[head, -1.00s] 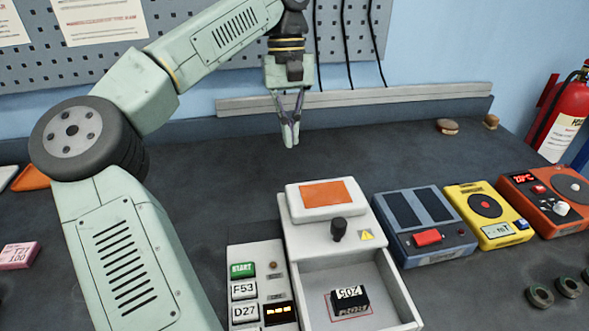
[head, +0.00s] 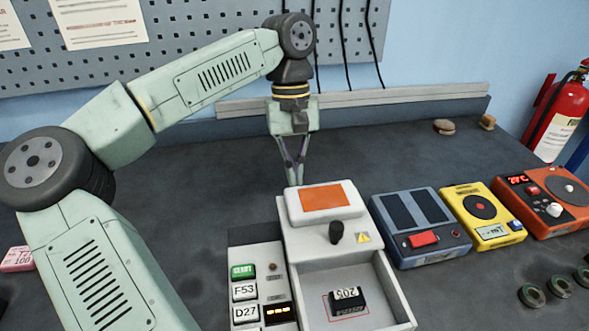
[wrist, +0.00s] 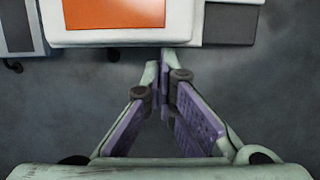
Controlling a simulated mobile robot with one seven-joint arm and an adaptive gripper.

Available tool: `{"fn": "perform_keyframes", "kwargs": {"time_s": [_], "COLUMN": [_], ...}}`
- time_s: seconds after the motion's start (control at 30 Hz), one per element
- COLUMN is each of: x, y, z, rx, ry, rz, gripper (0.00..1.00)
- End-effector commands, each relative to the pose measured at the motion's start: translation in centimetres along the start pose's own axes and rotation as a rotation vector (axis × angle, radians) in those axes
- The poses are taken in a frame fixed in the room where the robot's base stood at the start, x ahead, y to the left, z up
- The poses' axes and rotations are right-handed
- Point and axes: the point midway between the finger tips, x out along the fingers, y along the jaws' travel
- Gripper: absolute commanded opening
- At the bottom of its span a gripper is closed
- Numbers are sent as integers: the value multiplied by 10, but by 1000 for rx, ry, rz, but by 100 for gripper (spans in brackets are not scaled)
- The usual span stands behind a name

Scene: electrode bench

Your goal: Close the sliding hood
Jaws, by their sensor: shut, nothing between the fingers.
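The sliding hood (head: 324,200) is a white cover with an orange window and a black knob (head: 336,231) at its front. It sits at the back of the white machine, and the front bay (head: 385,310) is uncovered. A black block labelled 205 (head: 346,301) lies in the bay. My gripper (head: 294,184) is shut and empty, pointing down just behind the hood's back edge. In the wrist view my gripper (wrist: 164,68) has its fingertips close to the edge of the hood (wrist: 115,36); I cannot tell whether they touch.
A button panel (head: 258,260) with a green START key adjoins the machine on the left. Blue (head: 420,228), yellow (head: 482,216) and orange (head: 543,198) devices stand to the right. Dark rings (head: 560,286) lie at front right.

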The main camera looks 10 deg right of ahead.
Motion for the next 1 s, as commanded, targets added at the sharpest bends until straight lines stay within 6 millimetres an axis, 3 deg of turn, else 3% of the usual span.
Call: {"fn": "perform_keyframes", "kwargs": {"time_s": [0.13, 0.4, 0.5, 0.67, 1.0], "x": [9, 28, 31, 33, 33], "y": [0, 0, 0, -1, 0], "z": [21, 95, 114, 128, 130], "rx": [5, 6, 5, 1, 3], "ry": [-3, -2, -1, -1, -5], "rz": [2, 1, 0, -1, -2], "gripper": [0, 0, 0, 0, 0]}}
